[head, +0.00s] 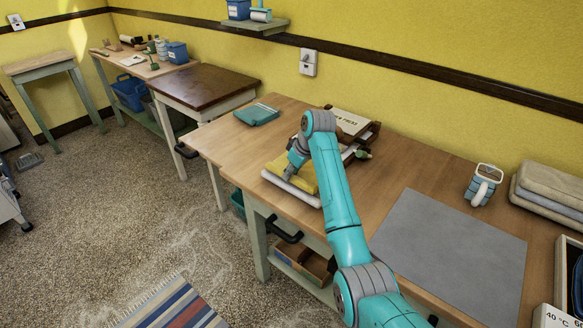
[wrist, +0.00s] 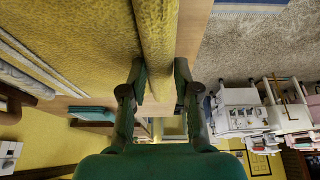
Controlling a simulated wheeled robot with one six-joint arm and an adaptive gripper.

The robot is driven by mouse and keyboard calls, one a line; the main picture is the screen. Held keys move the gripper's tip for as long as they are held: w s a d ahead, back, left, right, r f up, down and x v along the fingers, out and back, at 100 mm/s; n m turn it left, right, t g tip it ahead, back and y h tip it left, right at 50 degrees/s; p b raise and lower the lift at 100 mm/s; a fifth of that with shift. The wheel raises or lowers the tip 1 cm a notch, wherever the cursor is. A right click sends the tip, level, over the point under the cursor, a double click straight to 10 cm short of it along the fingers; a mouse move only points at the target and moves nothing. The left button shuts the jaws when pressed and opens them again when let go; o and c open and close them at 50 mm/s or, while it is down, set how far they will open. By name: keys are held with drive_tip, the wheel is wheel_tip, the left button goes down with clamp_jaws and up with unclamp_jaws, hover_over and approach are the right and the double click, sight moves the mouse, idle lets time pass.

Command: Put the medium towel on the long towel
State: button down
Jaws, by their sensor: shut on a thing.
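A folded yellow towel (head: 306,176) is at the left part of the wooden worktable, partly hidden by my arm. My gripper (wrist: 158,92) is shut on a thick fold of the yellow towel (wrist: 155,35), which fills the upper middle of the wrist view. In the head view my gripper (head: 292,170) points down at the towel. A white rolled or folded edge (head: 291,188) lies along the front of the yellow towel, close to or under it. I cannot tell for sure which is the medium and which the long towel, or whether they touch.
A wooden press with a white label (head: 350,122) stands behind the towel. A teal flat item (head: 256,115) lies at the left. A dark-topped table stands left.

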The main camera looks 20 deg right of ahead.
drive_tip(key=shift+f, duration=0.25)
drive_tip(key=shift+s+f, duration=0.15)
drive_tip(key=shift+f, duration=0.85)
idle(0.5)
drive_tip(key=c, duration=0.8)
unclamp_jaws()
drive_tip(key=shift+f, duration=0.15)
drive_tip(key=shift+o, duration=0.2)
drive_tip(key=shift+d+r, duration=0.1)
drive_tip(key=shift+r, duration=0.45)
drive_tip(key=v, duration=1.1)
drive_tip(key=shift+s, duration=0.15)
